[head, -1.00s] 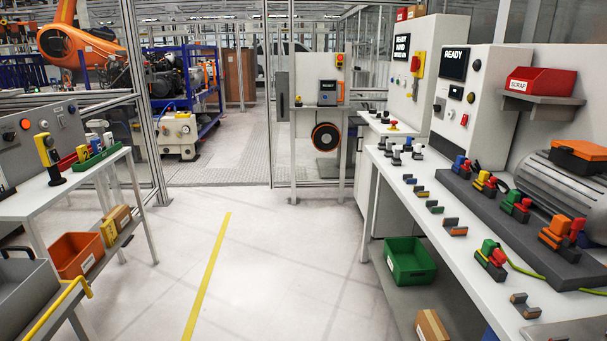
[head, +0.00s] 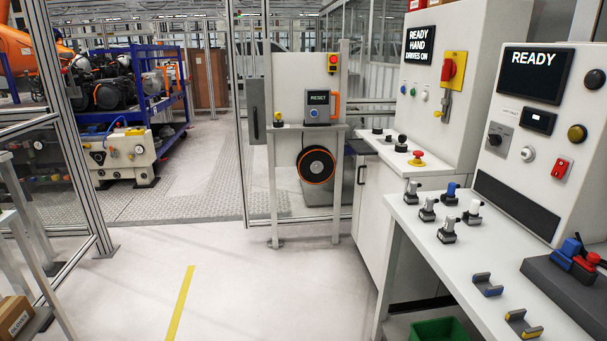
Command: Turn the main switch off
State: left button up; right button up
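The main switch (head: 447,70) is a red rotary handle on a yellow plate, on the front of the tall white cabinet (head: 480,110) at the right. Its handle looks roughly upright. A small yellow and grey part (head: 442,106) hangs just below the plate. The cabinet's display (head: 427,47) reads "READY HAND DRIVES ON". Neither of my grippers is in view.
A white bench with connectors (head: 447,232) and a "READY" control box (head: 530,130) runs along the right. A red emergency button (head: 416,159) stands on the cabinet's ledge. A reset station (head: 318,105) stands ahead. The floor (head: 270,280) is clear around the yellow line (head: 181,303).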

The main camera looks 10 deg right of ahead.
aim_at(449, 70)
jog(key=i+z, duration=0.25)
jog(key=i, duration=0.15)
jog(key=i+j+z, duration=0.25)
jog(key=i, duration=0.15)
jog(key=i+j+z, duration=0.25)
jog(key=i, duration=0.15)
jog(key=i+l, duration=0.05)
jog(key=l, duration=0.05)
